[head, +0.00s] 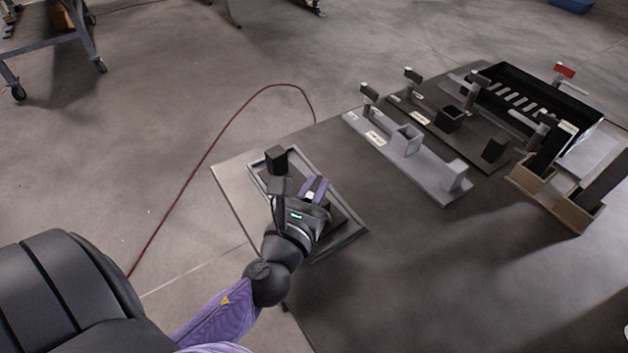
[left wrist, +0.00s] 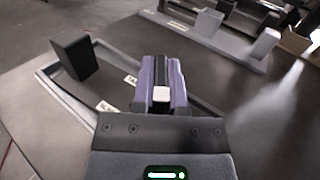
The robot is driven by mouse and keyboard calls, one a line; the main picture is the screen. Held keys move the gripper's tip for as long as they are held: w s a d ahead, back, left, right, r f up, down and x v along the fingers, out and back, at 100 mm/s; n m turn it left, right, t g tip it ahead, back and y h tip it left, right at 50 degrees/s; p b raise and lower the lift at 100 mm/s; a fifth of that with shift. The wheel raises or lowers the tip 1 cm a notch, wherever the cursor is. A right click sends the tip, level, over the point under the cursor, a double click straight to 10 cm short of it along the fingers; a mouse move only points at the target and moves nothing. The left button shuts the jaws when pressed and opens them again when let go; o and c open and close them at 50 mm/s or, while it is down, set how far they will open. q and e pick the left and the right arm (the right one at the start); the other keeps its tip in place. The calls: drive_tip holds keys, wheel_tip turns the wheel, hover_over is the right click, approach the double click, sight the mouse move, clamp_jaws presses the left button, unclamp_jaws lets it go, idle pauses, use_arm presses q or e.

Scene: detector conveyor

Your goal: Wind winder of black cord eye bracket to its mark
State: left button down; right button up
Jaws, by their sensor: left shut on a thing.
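A grey-framed tray (head: 348,236) lies on the left end of the dark table. It holds a black plate that I take for the black cord eye bracket, with a black block (head: 277,160) standing at its far left corner. The left wrist view shows this block (left wrist: 75,56) and white labels (left wrist: 131,79) on the plate. My left gripper (head: 314,187) is over the tray's middle, right of the block. Its purple fingers (left wrist: 163,84) are shut on a dark part, seemingly the winder, mostly hidden between them. The mark cannot be made out. My right gripper is not in view.
A light grey plate (head: 430,182) with a box and posts stands to the right, with a similar dark plate (head: 473,148) behind it. A black slotted bin (head: 570,108) and a wooden box (head: 548,198) stand farther right. The table's front middle is clear.

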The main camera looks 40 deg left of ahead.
use_arm(q)
drive_tip(key=n+g+y, duration=0.1)
drive_tip(key=n+y, duration=0.2)
drive_tip(key=y, duration=0.1)
drive_tip(key=shift+g+y, duration=0.3)
drive_tip(key=shift+g, duration=0.1)
drive_tip(key=shift+n+y, duration=0.4)
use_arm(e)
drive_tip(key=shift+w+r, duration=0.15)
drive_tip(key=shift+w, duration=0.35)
use_arm(q)
drive_tip(key=shift+g, duration=0.3)
drive_tip(key=shift+y, duration=0.3)
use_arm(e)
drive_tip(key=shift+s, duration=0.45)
